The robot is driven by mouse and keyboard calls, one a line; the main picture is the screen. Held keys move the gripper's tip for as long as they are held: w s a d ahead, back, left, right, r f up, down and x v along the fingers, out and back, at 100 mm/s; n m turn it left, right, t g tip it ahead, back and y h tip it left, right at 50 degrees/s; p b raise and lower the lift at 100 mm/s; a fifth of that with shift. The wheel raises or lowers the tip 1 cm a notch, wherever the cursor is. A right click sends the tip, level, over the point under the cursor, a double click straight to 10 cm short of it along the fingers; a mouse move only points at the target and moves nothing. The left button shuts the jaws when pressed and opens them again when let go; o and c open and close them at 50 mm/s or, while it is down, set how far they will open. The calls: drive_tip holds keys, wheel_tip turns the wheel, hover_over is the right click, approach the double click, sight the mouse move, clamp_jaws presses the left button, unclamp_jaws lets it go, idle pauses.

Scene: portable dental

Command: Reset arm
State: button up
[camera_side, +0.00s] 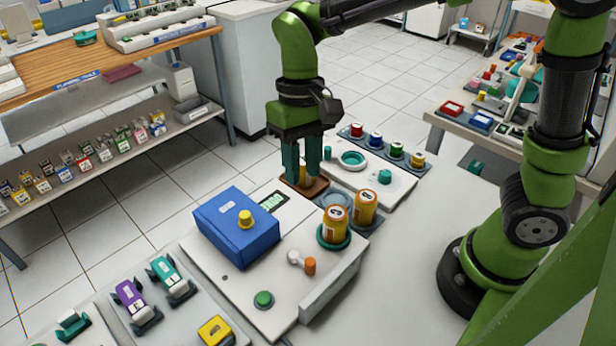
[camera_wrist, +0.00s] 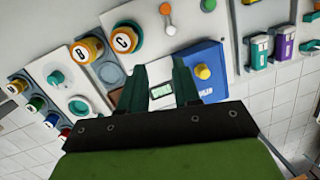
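My green gripper (camera_side: 301,178) points down over the far end of the white work unit (camera_side: 232,270). Its two teal fingers are apart, and they also show spread in the wrist view (camera_wrist: 158,72). Below the fingers in the side view is a brown pad (camera_side: 316,187). A small yellow patch shows between the fingertips there; I cannot tell whether they touch it. In the wrist view a green display (camera_wrist: 161,90) shows between the fingers with no held object visible. Two orange jars stand to the right, one nearer (camera_side: 336,228) and one farther (camera_side: 365,207).
A blue box (camera_side: 235,235) with a yellow knob stands left of my gripper. A small lever with an orange end (camera_side: 309,266) and a green button (camera_side: 263,299) are in front. A panel with a teal ring (camera_side: 352,159) and several coloured knobs lies behind right.

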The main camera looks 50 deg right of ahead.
drive_tip(key=s+d+r+m+t, duration=0.1)
drive_tip(key=s+d+r+t, duration=0.2)
drive_tip(key=d, duration=0.3)
drive_tip(key=s+d+r+m+t, duration=0.1)
drive_tip(key=s+d+r+t, duration=0.2)
drive_tip(key=d+t, duration=0.3)
drive_tip(key=shift+s+d, duration=0.15)
drive_tip(key=shift+s, duration=0.75)
